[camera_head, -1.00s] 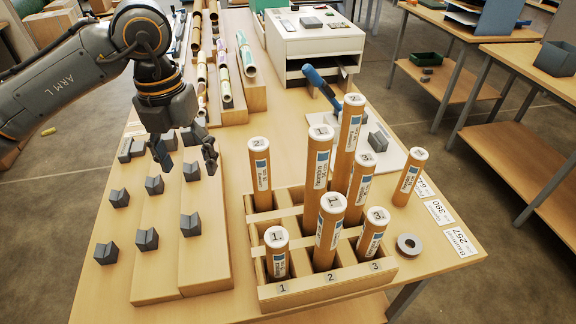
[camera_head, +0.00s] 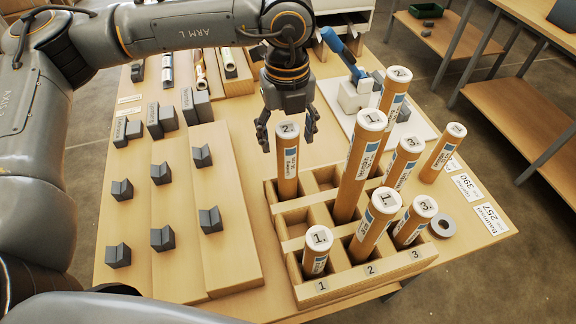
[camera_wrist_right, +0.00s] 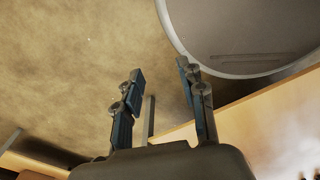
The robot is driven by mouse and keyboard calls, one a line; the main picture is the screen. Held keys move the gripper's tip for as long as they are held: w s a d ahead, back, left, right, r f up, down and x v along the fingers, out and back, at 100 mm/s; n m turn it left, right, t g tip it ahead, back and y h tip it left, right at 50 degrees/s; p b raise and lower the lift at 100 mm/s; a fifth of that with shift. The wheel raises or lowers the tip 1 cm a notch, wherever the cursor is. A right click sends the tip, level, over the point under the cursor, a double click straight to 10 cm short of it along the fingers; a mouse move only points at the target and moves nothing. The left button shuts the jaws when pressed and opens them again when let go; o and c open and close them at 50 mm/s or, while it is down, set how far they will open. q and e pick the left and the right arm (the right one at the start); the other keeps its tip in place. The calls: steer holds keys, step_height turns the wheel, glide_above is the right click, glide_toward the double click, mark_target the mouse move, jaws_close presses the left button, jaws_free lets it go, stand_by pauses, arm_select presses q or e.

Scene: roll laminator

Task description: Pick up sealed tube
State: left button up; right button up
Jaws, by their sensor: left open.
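Several brown cardboard tubes with white numbered caps stand in a wooden rack (camera_head: 290,219). A single tube (camera_head: 441,154) stands outside the rack at its right. Which tube is the sealed one, I cannot tell. My left gripper (camera_head: 286,132) is open, pointing down at the rack's back left tube (camera_head: 288,165), whose cap reads 2. Its fingers appear on either side of that cap; I cannot tell whether they reach around it, and no contact shows. My right gripper (camera_wrist_right: 161,72) is open and empty in the right wrist view, away from the tubes.
A stepped wooden block with grey V-shaped holders (camera_head: 162,238) is left of the rack. A blue-handled tool (camera_head: 343,53) stands on a white board behind. A grey ring (camera_head: 442,226) and label cards (camera_head: 490,218) lie at right. Tall tubes crowd the rack's middle.

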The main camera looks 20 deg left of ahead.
mark_target(287, 156)
arm_select(q)
steer(key=shift+f, duration=0.25)
steer(key=shift+s+f+p, duration=0.15)
steer(key=shift+f+p, duration=0.45)
steer(key=shift+p, duration=0.15)
step_height(287, 156, down, 4)
steer(key=shift+r+p, duration=0.25)
steer(key=shift+p, duration=0.5)
steer(key=shift+f, duration=0.25)
arm_select(e)
steer(key=r, duration=0.1)
steer(key=a+r, duration=0.1)
steer(key=r, duration=0.1)
steer(key=shift+w+a+r, duration=0.1)
steer(key=shift+w+a, duration=0.15)
steer(key=shift+w, duration=0.05)
arm_select(q)
steer(key=shift+c, duration=0.8)
jaws_close()
arm_select(e)
steer(key=shift+d, duration=0.2)
